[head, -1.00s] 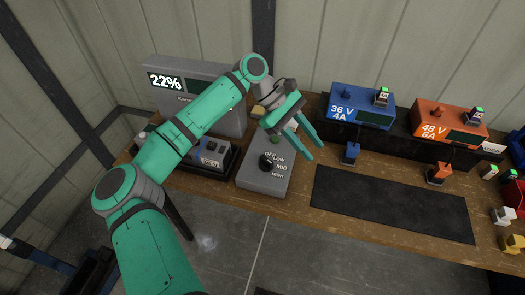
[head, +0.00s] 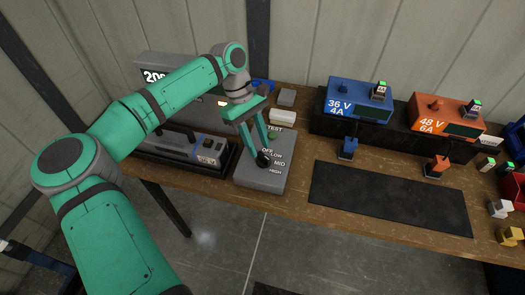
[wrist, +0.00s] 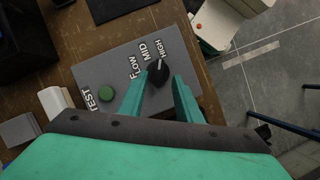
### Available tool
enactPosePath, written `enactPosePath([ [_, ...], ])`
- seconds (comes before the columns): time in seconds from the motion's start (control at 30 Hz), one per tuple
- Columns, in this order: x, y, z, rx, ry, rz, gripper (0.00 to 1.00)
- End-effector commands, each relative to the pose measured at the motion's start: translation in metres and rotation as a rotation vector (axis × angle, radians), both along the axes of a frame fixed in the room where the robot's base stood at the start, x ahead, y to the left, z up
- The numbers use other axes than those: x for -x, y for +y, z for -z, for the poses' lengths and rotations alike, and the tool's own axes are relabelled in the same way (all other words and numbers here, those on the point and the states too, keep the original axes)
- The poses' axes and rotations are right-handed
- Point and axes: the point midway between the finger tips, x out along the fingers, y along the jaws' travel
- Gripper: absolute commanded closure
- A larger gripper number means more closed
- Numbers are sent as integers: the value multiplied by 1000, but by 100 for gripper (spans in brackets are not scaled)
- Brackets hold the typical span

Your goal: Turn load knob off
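The load knob (wrist: 158,72) is a black round knob on a grey load box (head: 252,178). The box is marked OFF, LOW, MID and HIGH around the knob, and a green TEST button (wrist: 107,94) sits beside it. In the wrist view a pale mark on the knob points towards the HIGH side. My gripper (wrist: 160,80) is open, with its teal fingertips on either side of the knob. The left finger looks very near it; I cannot tell if it touches. In the head view my gripper (head: 256,153) is low over the box, and the knob is partly hidden.
A display unit (head: 150,60) stands behind my arm. A battery cradle (head: 205,158) is left of the box. A dark mat (head: 390,197), a blue charger (head: 360,98) and an orange charger (head: 447,113) are to the right. Bare bench (head: 303,147) lies between box and mat.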

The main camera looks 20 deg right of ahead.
Motion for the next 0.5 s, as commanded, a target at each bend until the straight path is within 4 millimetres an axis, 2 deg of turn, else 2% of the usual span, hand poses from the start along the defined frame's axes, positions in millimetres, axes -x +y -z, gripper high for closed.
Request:
enactPosePath([
  [0.2, 11, -10, 25, 1, 1, 6, 69],
  [0.5, 14, -12, 32, 1, -1, 9, 69],
])
